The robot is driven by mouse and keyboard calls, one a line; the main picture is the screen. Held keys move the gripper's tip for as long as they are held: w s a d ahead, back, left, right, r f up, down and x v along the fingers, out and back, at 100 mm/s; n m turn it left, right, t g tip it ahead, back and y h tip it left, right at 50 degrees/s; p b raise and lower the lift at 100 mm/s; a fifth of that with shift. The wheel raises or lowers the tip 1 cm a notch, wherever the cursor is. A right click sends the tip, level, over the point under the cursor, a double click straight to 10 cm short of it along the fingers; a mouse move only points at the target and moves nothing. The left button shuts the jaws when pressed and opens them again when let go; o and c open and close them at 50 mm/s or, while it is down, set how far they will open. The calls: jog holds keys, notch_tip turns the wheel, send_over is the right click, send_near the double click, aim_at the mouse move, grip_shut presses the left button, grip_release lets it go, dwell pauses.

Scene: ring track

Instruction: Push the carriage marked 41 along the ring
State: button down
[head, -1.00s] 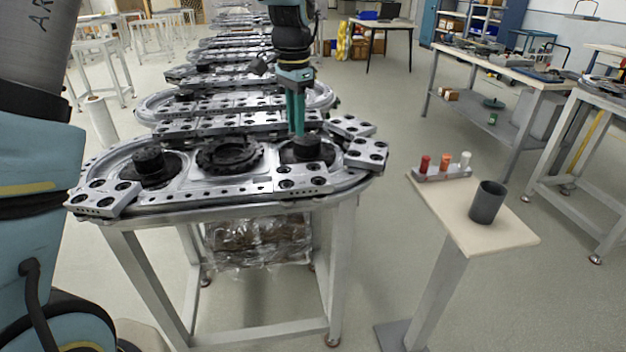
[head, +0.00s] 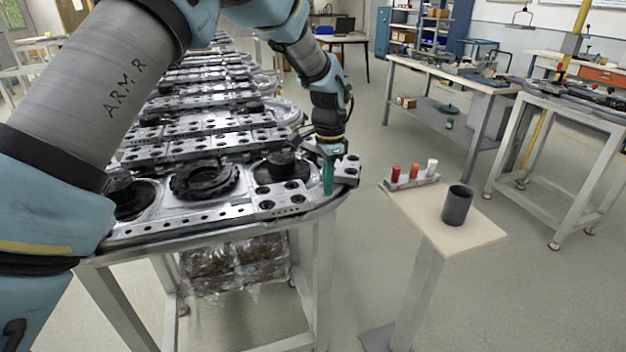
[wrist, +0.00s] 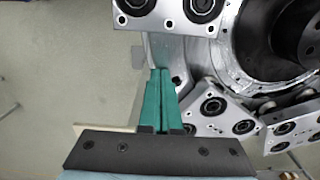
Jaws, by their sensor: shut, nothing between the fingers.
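My gripper (head: 328,188) points down at the right end of the nearest ring track (head: 190,230), its green fingers together and empty. A silver carriage with black rollers (head: 346,168) sits on the bend right beside the fingers, partly hidden by them. Another carriage (head: 284,198) sits on the near straight. In the wrist view the fingertips (wrist: 160,74) are over the track rim, with one carriage (wrist: 172,12) above them, one (wrist: 216,112) to their right and a third (wrist: 292,126) farther right. I cannot read the number 41 on any carriage, nor tell whether the fingers touch one.
A small stand (head: 440,232) to the right holds a grey cup (head: 457,205) and a rack with red, orange and white pieces (head: 411,178). More ring tracks run back behind the nearest one. Workbenches stand at the far right. The floor between is clear.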

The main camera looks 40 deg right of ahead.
aim_at(265, 197)
jog(key=shift+w+a+r+p, duration=0.1)
jog(key=shift+w+a+p, duration=0.2)
jog(key=shift+a, duration=0.6)
jog(key=shift+w+a+r+p, duration=0.15)
jog(key=shift+w+a, duration=0.25)
jog(key=shift+a, duration=0.45)
jog(key=w+a, duration=0.2)
jog(key=a, duration=0.3)
jog(key=w+a, duration=0.2)
jog(key=a, duration=0.3)
jog(key=w+a+b, duration=0.1)
jog(key=a, duration=0.4)
jog(key=shift+w, duration=0.4)
jog(key=d, duration=0.1)
jog(key=s+d, duration=0.1)
jog(key=d, duration=0.2)
jog(key=shift+s+r, duration=0.1)
jog(key=shift+s, duration=0.15)
notch_tip(265, 197, up, 10)
jog(key=b, duration=0.2)
jog(key=shift+a, duration=0.15)
